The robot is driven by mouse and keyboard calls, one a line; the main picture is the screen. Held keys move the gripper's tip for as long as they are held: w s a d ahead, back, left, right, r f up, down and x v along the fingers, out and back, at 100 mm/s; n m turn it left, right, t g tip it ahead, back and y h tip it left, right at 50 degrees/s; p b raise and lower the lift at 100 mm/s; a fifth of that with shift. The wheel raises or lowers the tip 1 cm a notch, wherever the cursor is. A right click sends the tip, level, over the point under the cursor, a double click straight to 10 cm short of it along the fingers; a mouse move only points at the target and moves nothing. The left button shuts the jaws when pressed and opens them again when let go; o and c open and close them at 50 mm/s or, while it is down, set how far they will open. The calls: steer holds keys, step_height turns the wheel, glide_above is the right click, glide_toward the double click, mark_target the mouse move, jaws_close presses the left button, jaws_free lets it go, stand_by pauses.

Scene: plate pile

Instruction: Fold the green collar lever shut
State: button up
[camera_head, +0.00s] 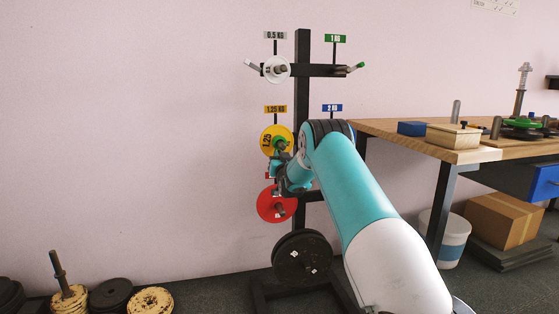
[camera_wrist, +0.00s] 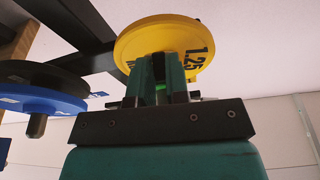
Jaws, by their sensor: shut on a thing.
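The yellow 1.25 plate (camera_head: 268,142) hangs on the rack peg at mid height, and it fills the top of the wrist view (camera_wrist: 150,37). My gripper (camera_head: 282,158) is in front of it, with its fingers (camera_wrist: 160,60) pointing at the plate's face. The fingers are closed around a small bright green part (camera_wrist: 160,88), which looks like the collar lever. Most of the lever and collar is hidden by the fingers, so its angle cannot be told.
The black rack post (camera_head: 302,95) stands behind. A red plate (camera_head: 271,206) and a black plate (camera_head: 302,257) hang below. A blue plate (camera_wrist: 40,98) is at left in the wrist view.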

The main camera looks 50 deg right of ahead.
steer(key=shift+w+d+r, duration=0.1)
steer(key=shift+d+r, duration=0.05)
steer(key=shift+r, duration=0.75)
stand_by(0.5)
steer(key=o, duration=0.7)
steer(key=shift+o, duration=0.2)
steer(key=shift+f, duration=0.1)
steer(key=b+v, duration=0.9)
steer(key=v, duration=0.8)
steer(key=shift+s+f, duration=0.2)
steer(key=shift+f, duration=0.05)
